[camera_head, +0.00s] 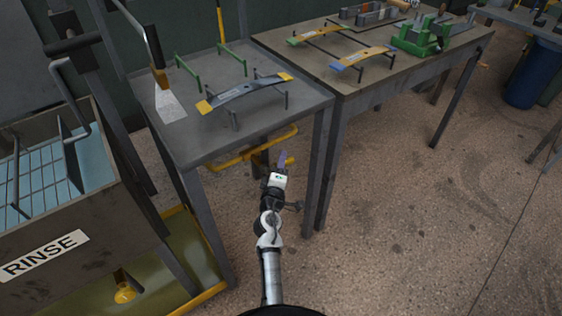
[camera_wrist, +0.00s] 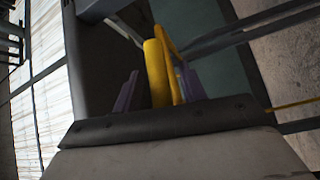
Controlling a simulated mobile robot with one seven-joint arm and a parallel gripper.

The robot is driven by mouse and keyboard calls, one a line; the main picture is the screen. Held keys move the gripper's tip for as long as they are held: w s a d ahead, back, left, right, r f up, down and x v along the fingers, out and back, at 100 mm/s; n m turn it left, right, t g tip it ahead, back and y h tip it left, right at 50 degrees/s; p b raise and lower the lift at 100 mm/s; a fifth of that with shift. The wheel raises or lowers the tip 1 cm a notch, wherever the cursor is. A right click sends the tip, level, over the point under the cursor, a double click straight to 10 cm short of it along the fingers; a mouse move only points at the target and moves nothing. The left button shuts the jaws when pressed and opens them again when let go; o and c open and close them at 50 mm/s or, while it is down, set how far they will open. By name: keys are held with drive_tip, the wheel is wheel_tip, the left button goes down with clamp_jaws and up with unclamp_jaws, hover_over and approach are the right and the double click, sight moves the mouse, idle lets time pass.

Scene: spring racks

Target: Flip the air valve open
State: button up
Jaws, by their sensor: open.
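My gripper (camera_head: 276,163) is below the front edge of the grey rack table, pointing away from me. In the wrist view, its two purple fingers (camera_wrist: 160,88) stand apart. A yellow bar (camera_wrist: 154,70) rises between them, with a gap on at least the left side; I cannot tell whether it touches the right finger. In the head view, a yellow bent pipe or handle (camera_head: 232,160) runs under the table just beyond my gripper. No label marks the air valve, so I cannot tell for sure whether this yellow part is its lever.
The grey table (camera_head: 205,143) carries a rack with a leaf spring (camera_head: 245,92). A rinse tank (camera_head: 84,258) stands at left, with a yellow knob (camera_head: 124,293) below. A brown table (camera_head: 300,60) with a green vise (camera_head: 420,36) is at right. The floor at right is clear.

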drive_tip(key=shift+c, duration=0.2)
clamp_jaws()
drive_tip(key=b, duration=0.2)
drive_tip(key=shift+n+t+b, duration=0.3)
drive_tip(key=shift+b, duration=0.1)
drive_tip(key=shift+r+b, duration=0.3)
drive_tip(key=shift+r, duration=0.05)
drive_tip(key=shift+o, duration=0.2)
unclamp_jaws()
drive_tip(key=shift+s+f, duration=0.15)
drive_tip(key=shift+s, duration=0.05)
